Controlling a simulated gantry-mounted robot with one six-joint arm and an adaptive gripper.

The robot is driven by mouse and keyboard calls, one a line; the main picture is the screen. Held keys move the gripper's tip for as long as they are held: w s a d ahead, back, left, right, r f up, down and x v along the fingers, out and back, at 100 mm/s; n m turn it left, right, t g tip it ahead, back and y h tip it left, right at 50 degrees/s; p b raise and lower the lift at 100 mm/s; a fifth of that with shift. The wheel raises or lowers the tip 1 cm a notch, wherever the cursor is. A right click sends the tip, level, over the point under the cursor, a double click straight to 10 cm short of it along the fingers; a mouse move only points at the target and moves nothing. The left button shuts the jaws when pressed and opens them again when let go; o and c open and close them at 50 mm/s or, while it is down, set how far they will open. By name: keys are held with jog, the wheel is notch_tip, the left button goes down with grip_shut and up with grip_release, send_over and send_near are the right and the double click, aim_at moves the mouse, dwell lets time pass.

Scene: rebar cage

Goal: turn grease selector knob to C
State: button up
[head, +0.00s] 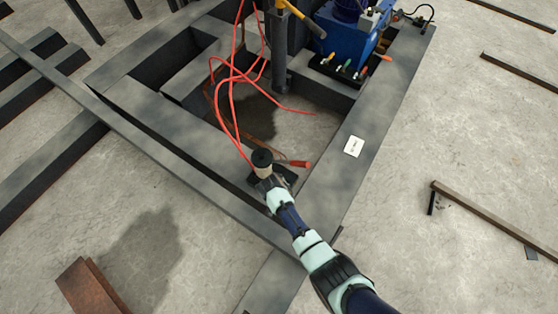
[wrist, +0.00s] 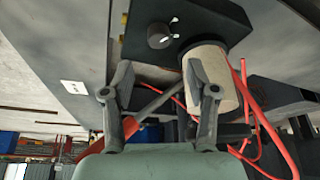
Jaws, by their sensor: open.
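In the wrist view, a round black knob (wrist: 160,36) sits on the face of a dark box (wrist: 135,45) at the top. A small white mark shows beside it; no letters are readable. My gripper (wrist: 158,78) is open and empty, its fingers spread below the knob in the picture and apart from it. A beige cylinder with a dark end (wrist: 209,72) stands beside the box, behind the right finger. In the head view, the cylinder (head: 262,162) stands at the end of my arm; my gripper is largely hidden there, and the knob cannot be made out.
Red hoses (head: 236,80) run close to the cylinder, and a red-handled tool (head: 296,163) lies beside it. Dark steel beams (head: 345,165) frame the area, with a white label (head: 353,146) on one. A blue machine (head: 347,40) stands at the back. Concrete floor is clear at right.

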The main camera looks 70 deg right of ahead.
jog(key=b+x, duration=0.5)
jog(key=x, duration=0.3)
jog(key=shift+s+f+b, duration=0.1)
jog(key=shift+f+b, duration=0.05)
jog(key=shift+b, duration=0.15)
grip_shut()
jog(key=shift+a, duration=0.1)
jog(key=shift+m, duration=0.4)
jog(key=m+g, duration=0.1)
jog(key=m, duration=0.2)
jog(key=shift+m+g, duration=0.3)
jog(key=shift+g, duration=0.1)
jog(key=m+g, duration=0.1)
jog(key=m, duration=0.2)
jog(key=shift+m+y, duration=0.4)
jog(key=shift+m+g, duration=0.3)
jog(key=shift+m, duration=0.2)
